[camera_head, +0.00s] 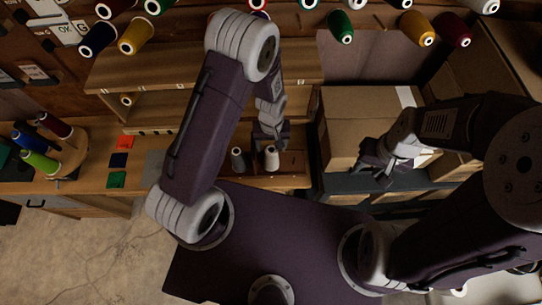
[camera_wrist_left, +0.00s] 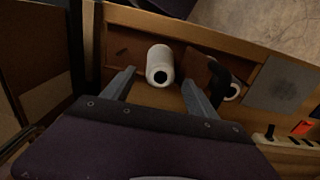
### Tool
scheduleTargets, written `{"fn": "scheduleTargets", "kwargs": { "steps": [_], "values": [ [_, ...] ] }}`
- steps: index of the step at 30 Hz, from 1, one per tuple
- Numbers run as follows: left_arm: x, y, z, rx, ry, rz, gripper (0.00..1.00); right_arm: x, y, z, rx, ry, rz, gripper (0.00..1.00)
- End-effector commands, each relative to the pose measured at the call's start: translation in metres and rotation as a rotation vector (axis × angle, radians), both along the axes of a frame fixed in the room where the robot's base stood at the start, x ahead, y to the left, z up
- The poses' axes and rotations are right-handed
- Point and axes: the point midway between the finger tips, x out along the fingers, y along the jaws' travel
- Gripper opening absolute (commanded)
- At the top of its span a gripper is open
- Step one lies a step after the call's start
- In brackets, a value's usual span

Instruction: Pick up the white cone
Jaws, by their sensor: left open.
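The white cone (camera_head: 271,158) stands in a wooden shelf compartment at the middle of the head view. In the left wrist view the white cone (camera_wrist_left: 160,58) lies between and just beyond the fingertips, its dark hole facing the camera. My left gripper (camera_head: 270,144) is open and empty, close above the cone; in the wrist view its two fingers (camera_wrist_left: 158,82) are spread to either side of it. I cannot tell whether a finger touches it. A dark cone (camera_head: 238,160) stands to its left. My right gripper (camera_head: 376,170) is by the cardboard box, its jaws unclear.
A cardboard box (camera_head: 366,120) stands right of the compartment. A wooden shelf (camera_head: 180,92) is behind. Several colored cones hang on the wall above, and a holder with several cones (camera_head: 62,156) stands left.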

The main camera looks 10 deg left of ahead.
Motion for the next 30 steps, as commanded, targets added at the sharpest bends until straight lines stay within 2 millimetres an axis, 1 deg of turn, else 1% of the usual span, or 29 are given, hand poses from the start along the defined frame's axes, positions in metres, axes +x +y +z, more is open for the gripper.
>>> {"fn": "scheduleTargets", "kwargs": {
  "steps": [1,3,6,9,14,15,17,18,20,21,30],
  "values": [
    [-0.001,0.001,-0.006,0.001,0.006,0.001,0.67,0.0,0.0,0.007,0.0,0.0,0.0,0.36],
    [0.0,0.002,-0.019,0.001,0.006,0.0,0.67,0.0,0.0,0.009,0.0,-0.001,0.0,0.36],
    [0.001,0.002,-0.031,0.001,0.003,0.0,0.67,0.0,0.0,0.01,0.0,0.0,0.0,0.36],
    [0.002,0.002,-0.036,0.0,0.0,0.0,0.67,0.0,0.0,0.01,0.0,0.0,0.0,0.36],
    [0.002,0.002,-0.036,0.0,-0.001,0.0,0.67,0.0,0.0,0.01,0.0,0.0,0.0,0.36],
    [0.002,0.002,-0.036,0.0,0.0,0.0,0.56,0.0,0.0,0.01,0.0,0.0,0.0,0.36],
    [0.002,0.002,-0.036,0.0,0.0,0.0,0.39,0.0,0.0,0.01,0.0,0.0,0.0,0.36],
    [0.002,0.002,-0.036,0.0,0.0,0.0,0.28,0.0,0.0,0.01,0.0,0.0,0.0,0.36],
    [0.001,0.002,-0.036,0.0,0.0,0.0,0.12,0.0,0.0,0.01,0.0,0.0,0.0,0.36],
    [0.001,0.002,-0.036,0.0,0.0,0.0,0.0,0.0,0.0,0.01,0.0,0.0,0.0,0.36],
    [0.002,0.002,-0.035,0.0,0.0,0.0,0.0,0.0,0.0,0.01,0.0,0.0,0.0,0.36]
  ]
}}
